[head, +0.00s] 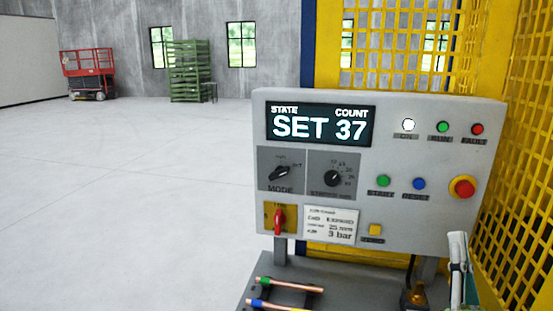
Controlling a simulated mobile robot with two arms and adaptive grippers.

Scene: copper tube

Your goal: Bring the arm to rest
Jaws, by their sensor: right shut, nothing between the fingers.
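My right gripper (457,243) shows at the lower right edge, in front of the lower right corner of the control panel. It points upward and is shut with nothing in it. Only its upper part shows; the rest of the arm is below the picture. My left gripper is not in view. Two copper tubes lie on a dark rack at the bottom: one with a green band (291,285) and one with a blue band (272,305), partly cut off by the frame.
The grey control panel (390,110) reads "SET 37" and carries knobs, buttons, a red lever (279,219) and a red stop button (462,187). Yellow mesh fencing (520,150) stands behind and right. Open floor (130,200) lies left, with a red lift (88,72) and green racks (189,70) far back.

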